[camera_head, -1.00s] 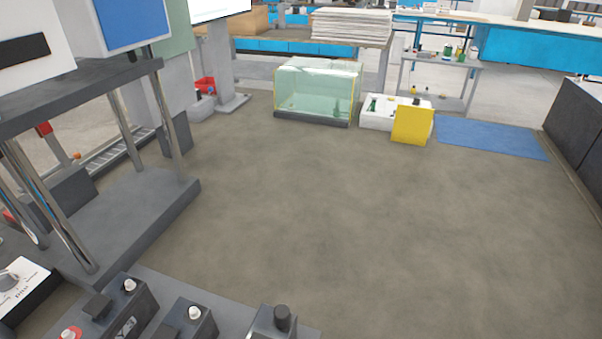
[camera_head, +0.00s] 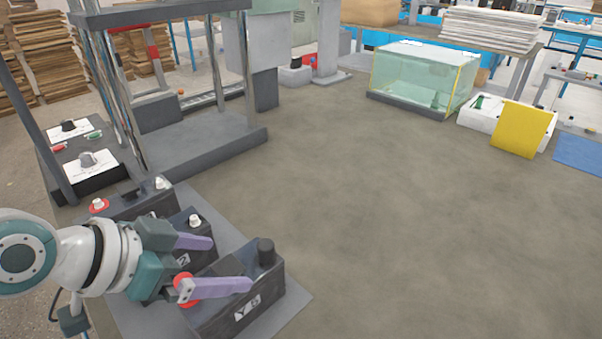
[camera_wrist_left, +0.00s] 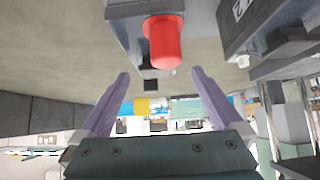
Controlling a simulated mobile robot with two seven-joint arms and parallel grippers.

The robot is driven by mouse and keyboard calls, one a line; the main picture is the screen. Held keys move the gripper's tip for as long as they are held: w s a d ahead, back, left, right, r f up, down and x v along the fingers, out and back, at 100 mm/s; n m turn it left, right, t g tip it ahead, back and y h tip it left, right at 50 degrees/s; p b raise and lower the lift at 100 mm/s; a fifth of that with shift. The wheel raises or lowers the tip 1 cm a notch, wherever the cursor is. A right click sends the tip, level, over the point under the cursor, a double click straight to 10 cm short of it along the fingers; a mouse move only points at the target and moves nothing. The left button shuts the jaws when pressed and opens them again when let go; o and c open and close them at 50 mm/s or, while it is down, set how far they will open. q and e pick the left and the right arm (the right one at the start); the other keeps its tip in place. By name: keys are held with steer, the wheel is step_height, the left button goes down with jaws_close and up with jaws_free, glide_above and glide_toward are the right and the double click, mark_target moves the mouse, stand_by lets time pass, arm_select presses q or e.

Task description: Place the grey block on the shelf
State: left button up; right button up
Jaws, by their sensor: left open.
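Several dark grey blocks with knobs on top stand on a grey plate at the lower left: a front block (camera_head: 240,315) with a label, a middle block (camera_head: 205,262), and a rear block (camera_head: 125,208). I cannot tell which one the task means. My left gripper (camera_head: 231,264) is open, its purple fingers over the front and middle blocks. In the left wrist view, the open fingers (camera_wrist_left: 160,75) have nothing between them; a red knob (camera_wrist_left: 163,42) on a grey block is just ahead.
Two white dial panels (camera_head: 85,165) sit left of the rack. A glass tank (camera_head: 420,78), a white tray (camera_head: 482,115) and a yellow card (camera_head: 523,129) stand at the back right. The middle of the brown table (camera_head: 380,210) is clear.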

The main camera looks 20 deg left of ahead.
arm_select(q)
steer(key=x, duration=0.2)
steer(key=b+x, duration=0.1)
steer(key=x, duration=0.1)
steer(key=shift+d+f, duration=0.25)
steer(key=shift+f, duration=0.2)
steer(key=shift+w+d+f+b, duration=0.2)
steer(key=shift+w+f+b, duration=0.1)
steer(key=shift+w+b, duration=0.1)
steer(key=shift+s, duration=0.1)
jaws_close()
steer(key=shift+r, duration=0.2)
